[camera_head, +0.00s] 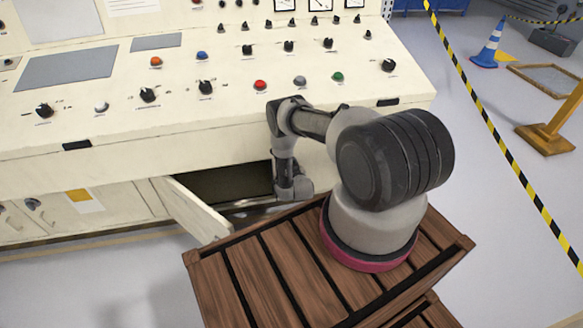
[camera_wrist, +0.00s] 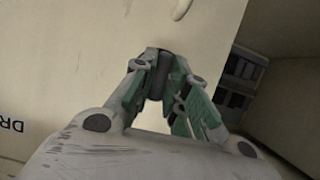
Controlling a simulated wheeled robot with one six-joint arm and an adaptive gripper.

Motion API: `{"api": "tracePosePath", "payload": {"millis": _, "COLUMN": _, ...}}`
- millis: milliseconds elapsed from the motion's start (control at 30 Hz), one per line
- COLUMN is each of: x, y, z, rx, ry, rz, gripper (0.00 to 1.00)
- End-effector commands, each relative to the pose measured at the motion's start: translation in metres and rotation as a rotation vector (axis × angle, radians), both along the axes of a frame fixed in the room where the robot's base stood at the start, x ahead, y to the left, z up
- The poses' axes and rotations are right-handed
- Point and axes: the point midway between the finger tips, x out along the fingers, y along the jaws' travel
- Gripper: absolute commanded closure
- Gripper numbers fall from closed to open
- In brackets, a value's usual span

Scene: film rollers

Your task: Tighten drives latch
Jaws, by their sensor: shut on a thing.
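My gripper (camera_wrist: 160,72) shows in the wrist view, its green-padded fingers closed in on a short dark grey piece, the drives latch (camera_wrist: 157,78). The latch sits at a cream cabinet panel (camera_wrist: 75,60), with the letters "DR" (camera_wrist: 12,127) partly in view at the left edge. The fingers hide part of the latch, so I cannot tell its angle. In the head view my gripper is hidden; only my arm shows, reaching down in front of the console's lower cabinet.
In the head view a cabinet door (camera_head: 192,208) stands open beside a dark compartment (camera_head: 232,183). The cream console (camera_head: 200,125) with knobs and buttons overhangs it. A pale handle (camera_wrist: 182,9) shows in the wrist view. Striped tape (camera_head: 490,140) crosses the floor at right.

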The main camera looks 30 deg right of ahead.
Motion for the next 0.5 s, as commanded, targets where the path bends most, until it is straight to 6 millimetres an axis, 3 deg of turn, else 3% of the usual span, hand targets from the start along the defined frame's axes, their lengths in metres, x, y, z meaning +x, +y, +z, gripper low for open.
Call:
{"api": "tracePosePath", "payload": {"millis": 167, "x": 0.0017, "y": 0.0, "z": 0.0011, "rx": -0.002, "ry": -0.003, "rz": 0.001, "gripper": 1.0}}
{"api": "tracePosePath", "payload": {"millis": 200, "x": 0.0018, "y": 0.0001, "z": 0.0011, "rx": -0.002, "ry": -0.003, "rz": 0.001, "gripper": 0.77}}
{"api": "tracePosePath", "payload": {"millis": 267, "x": 0.0018, "y": 0.0, "z": 0.0011, "rx": -0.003, "ry": -0.002, "rz": 0.001, "gripper": 0.66}}
{"api": "tracePosePath", "payload": {"millis": 500, "x": 0.001, "y": 0.0002, "z": 0.0006, "rx": -0.003, "ry": 0.0, "rz": 0.001, "gripper": 0.64}}
